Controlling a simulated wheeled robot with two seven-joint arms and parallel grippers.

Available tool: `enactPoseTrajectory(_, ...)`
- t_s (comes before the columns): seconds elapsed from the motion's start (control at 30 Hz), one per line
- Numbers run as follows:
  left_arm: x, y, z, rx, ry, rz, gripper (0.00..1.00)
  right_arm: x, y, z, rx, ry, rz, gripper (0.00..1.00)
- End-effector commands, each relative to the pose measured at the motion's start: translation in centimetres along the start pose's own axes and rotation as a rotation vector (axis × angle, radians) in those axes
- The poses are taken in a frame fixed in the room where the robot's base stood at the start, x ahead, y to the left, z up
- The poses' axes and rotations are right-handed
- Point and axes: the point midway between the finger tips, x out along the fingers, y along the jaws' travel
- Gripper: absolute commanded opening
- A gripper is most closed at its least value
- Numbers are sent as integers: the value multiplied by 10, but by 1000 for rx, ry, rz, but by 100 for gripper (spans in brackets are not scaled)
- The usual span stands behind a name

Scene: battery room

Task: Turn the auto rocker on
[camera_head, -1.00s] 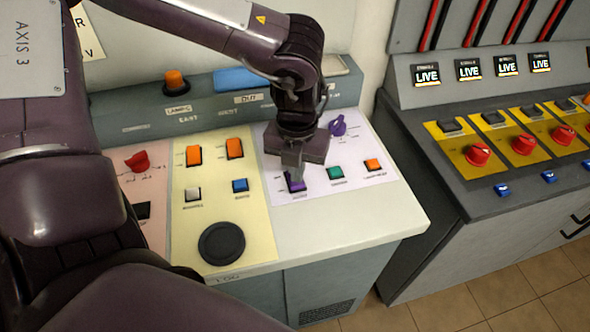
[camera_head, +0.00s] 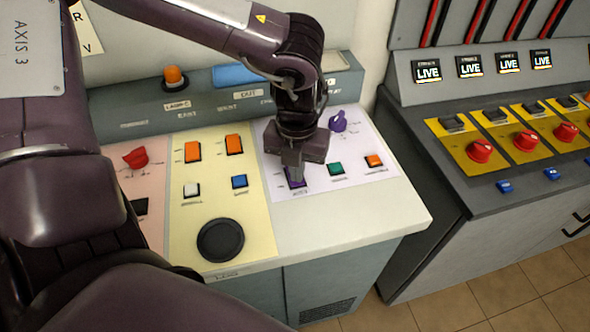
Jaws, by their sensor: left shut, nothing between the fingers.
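A purple rocker (camera_head: 299,182) sits on the pale lilac section of the console, with a small label below it too blurred to read for certain. My left gripper (camera_head: 294,174) points down at this rocker, shut and empty. Its fingertips are at or just above the rocker and hide part of it. I cannot tell whether they touch, or which way the rocker is tipped. My right gripper is not in view.
Close to the gripper are a green button (camera_head: 335,169), an orange button (camera_head: 374,161) and a purple knob (camera_head: 338,122). The yellow section has orange rockers (camera_head: 193,152) and a black round pad (camera_head: 221,240). A grey console (camera_head: 450,205) with red knobs stands right, across a narrow gap.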

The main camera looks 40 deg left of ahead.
Motion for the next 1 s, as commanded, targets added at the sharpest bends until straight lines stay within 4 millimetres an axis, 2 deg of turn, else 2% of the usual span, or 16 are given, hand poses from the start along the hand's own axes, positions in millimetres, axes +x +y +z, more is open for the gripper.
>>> enactPoseTrajectory(0.7, -59, 0, 0, 1, -1, 0, 0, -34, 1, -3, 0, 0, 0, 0)
enactPoseTrajectory(1.0, -70, 0, 0, 0, 1, 0, 0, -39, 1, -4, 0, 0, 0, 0)
